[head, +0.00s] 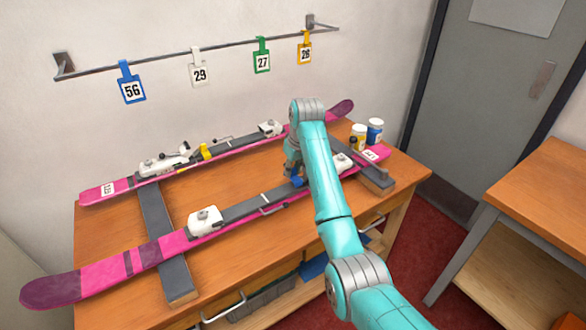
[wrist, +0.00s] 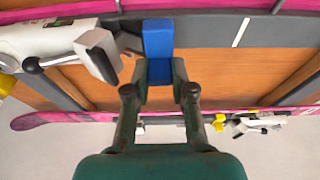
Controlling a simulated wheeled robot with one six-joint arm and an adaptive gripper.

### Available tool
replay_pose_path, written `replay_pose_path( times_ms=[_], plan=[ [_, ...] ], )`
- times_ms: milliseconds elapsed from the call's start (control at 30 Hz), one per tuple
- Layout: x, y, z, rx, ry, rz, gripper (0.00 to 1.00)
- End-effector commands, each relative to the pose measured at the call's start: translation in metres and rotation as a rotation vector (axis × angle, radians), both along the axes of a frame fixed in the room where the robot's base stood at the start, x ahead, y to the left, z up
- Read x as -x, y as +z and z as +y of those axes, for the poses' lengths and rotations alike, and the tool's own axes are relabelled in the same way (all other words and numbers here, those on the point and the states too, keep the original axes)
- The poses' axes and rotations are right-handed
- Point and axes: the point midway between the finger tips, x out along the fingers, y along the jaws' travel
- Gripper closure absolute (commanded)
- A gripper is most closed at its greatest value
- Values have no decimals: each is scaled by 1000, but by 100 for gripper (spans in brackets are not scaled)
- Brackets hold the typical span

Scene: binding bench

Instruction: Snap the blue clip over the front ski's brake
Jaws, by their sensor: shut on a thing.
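The front ski (head: 85,285) is pink and lies across two dark supports on the wooden bench. It has a white binding piece (head: 205,220) left of middle and another white piece (head: 341,161) toward its right end. My gripper (head: 293,170) is shut on the blue clip (head: 298,181), which is partly hidden behind my arm in the head view. In the wrist view, my gripper (wrist: 160,72) holds the clip (wrist: 158,38) at the ski's dark plate, beside the white and grey binding piece (wrist: 97,55). I cannot tell whether the clip is snapped over the brake.
The back ski (head: 95,194) lies parallel behind, with a yellow clip (head: 206,151) on it. A yellow-labelled jar (head: 358,138) and a blue jar (head: 375,131) stand at the bench's far right. Numbered tags, including a blue one (head: 131,88), hang from the wall rail.

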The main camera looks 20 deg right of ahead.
Motion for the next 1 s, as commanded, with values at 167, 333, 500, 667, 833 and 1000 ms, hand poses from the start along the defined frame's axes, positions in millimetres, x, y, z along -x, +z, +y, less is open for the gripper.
replay_pose_path(
  times_ms=[167, 333, 500, 667, 833, 1000],
  plan=[
    [0, -4, 0, 0, 0, 0, 100],
    [0, -8, 0, 0, 0, 0, 100],
    [0, -11, 0, 0, 0, 1, 100],
    [0, -15, 0, 0, 0, 1, 100],
    [0, -19, 0, 0, 0, 1, 100],
    [0, -22, 0, 0, 0, 1, 100]
  ],
)
